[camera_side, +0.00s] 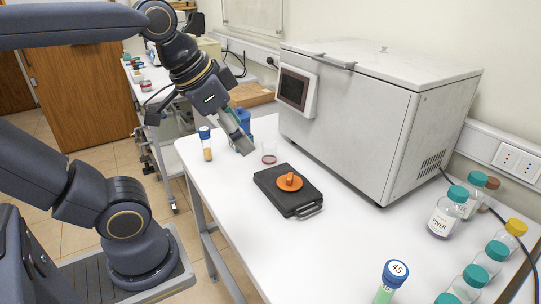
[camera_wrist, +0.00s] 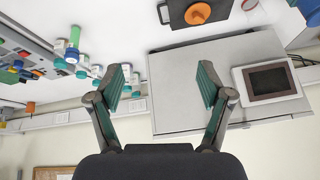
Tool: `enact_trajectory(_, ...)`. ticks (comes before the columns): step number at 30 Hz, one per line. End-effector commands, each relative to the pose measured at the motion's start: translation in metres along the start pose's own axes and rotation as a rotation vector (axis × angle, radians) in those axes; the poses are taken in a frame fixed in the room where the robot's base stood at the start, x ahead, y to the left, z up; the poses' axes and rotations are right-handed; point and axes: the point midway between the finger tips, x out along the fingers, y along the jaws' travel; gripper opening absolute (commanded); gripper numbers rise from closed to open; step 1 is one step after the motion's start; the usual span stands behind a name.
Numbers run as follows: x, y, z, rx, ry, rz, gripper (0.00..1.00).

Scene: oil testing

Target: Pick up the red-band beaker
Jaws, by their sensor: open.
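The red-band beaker (camera_side: 269,153) is a small clear cup with red near its base. It stands upright on the white table, in front of the large white machine. In the wrist view the beaker (camera_wrist: 250,6) shows only in part at the top edge, right of centre. My gripper (camera_side: 240,132) is above the table, to the left of the beaker and higher, pointing down to the right. In the wrist view my gripper (camera_wrist: 162,84) has its two fingers wide apart with nothing between them. The gripper and the beaker are apart.
A black plate with an orange knob (camera_side: 290,181) lies just in front of the beaker. A blue-capped vial (camera_side: 206,146) stands left, and a blue object (camera_side: 244,118) is partly behind my gripper. The white machine (camera_side: 370,110) walls off the back. Several capped bottles (camera_side: 448,212) stand right.

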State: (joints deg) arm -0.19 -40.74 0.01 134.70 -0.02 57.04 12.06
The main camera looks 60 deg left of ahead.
Motion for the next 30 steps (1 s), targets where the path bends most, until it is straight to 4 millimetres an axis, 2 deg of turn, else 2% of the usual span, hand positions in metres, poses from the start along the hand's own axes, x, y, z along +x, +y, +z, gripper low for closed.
enact_trajectory(1,-0.008,-0.008,-0.021,0.036,-0.009,-0.006,0.79)
enact_trajectory(4,-0.015,-0.030,-0.061,0.105,-0.049,-0.016,0.79)
enact_trajectory(8,-0.006,-0.071,-0.110,0.159,-0.119,-0.023,0.79)
enact_trajectory(12,0.029,-0.131,-0.150,0.179,-0.215,-0.013,0.79)
enact_trajectory(15,0.068,-0.180,-0.162,0.165,-0.286,0.004,0.79)
enact_trajectory(18,0.112,-0.228,-0.156,0.126,-0.351,0.026,0.79)
enact_trajectory(22,0.165,-0.273,-0.132,0.048,-0.420,0.053,0.79)
enact_trajectory(25,0.193,-0.291,-0.108,0.000,-0.464,0.077,0.79)
enact_trajectory(27,0.206,-0.295,-0.093,-0.022,-0.490,0.094,0.79)
enact_trajectory(30,0.215,-0.300,-0.081,-0.040,-0.500,0.098,0.79)
